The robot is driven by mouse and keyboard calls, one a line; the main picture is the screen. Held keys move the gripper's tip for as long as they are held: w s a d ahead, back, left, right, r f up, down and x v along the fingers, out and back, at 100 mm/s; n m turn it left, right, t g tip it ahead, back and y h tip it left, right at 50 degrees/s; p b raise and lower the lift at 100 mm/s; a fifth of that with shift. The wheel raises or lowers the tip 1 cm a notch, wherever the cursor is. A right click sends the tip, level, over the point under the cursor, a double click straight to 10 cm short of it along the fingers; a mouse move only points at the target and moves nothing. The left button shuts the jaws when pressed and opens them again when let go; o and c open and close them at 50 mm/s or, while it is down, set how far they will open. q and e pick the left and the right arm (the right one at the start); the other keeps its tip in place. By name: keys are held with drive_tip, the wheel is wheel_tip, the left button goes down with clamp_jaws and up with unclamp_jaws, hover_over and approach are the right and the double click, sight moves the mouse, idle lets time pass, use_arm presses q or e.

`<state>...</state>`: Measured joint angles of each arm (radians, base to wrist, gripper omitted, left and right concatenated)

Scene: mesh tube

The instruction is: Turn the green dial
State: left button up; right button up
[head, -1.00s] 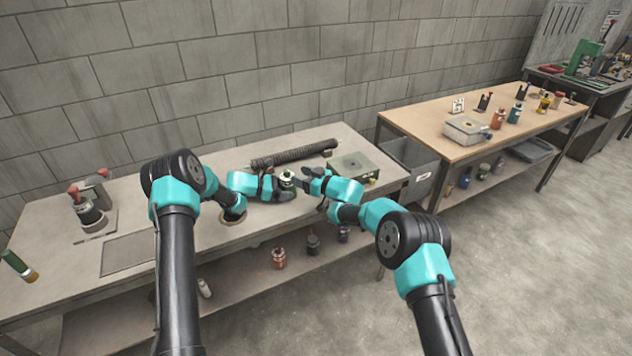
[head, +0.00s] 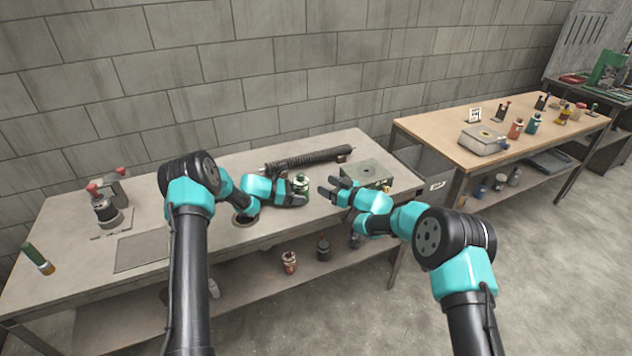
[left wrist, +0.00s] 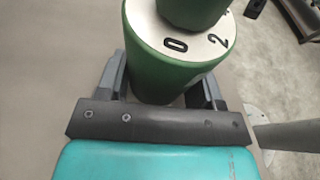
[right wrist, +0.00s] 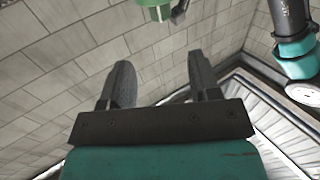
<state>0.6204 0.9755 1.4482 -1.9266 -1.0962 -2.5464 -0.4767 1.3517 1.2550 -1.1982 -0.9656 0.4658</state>
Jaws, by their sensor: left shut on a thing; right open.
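The green dial (head: 300,186) stands upright on the workbench, with a white ring face. In the left wrist view the dial (left wrist: 150,60) shows the marks 0 and 2 around a green knob (left wrist: 193,10). My left gripper (head: 302,199) is shut on the dial's green body, one finger on each side. My right gripper (head: 326,192) is open and empty, just right of the dial and apart from it. In the right wrist view its fingers (right wrist: 160,80) are spread, and a green part, seemingly the dial (right wrist: 156,6), shows at the top edge.
A dark ribbed tube (head: 305,160) lies behind the dial. A grey-green box (head: 368,173) stands close to the right gripper. Red-topped items (head: 105,208) and a flat dark plate (head: 142,251) are at the bench's left. A second table (head: 440,128) stands right.

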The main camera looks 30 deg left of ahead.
drive_tip(key=a+r+m+t, duration=0.1)
drive_tip(key=a+r+t, duration=0.1)
drive_tip(key=m+t+h, duration=0.9)
drive_tip(key=t, duration=0.2)
approach(301, 177)
drive_tip(key=shift+s+d+f, duration=0.1)
drive_tip(key=shift+d+f, duration=0.05)
drive_tip(key=shift+d, duration=0.1)
drive_tip(key=shift+x, duration=6.05)
drive_tip(key=shift+s+a, duration=0.1)
drive_tip(key=shift+a, duration=0.1)
drive_tip(key=shift+c, duration=0.2)
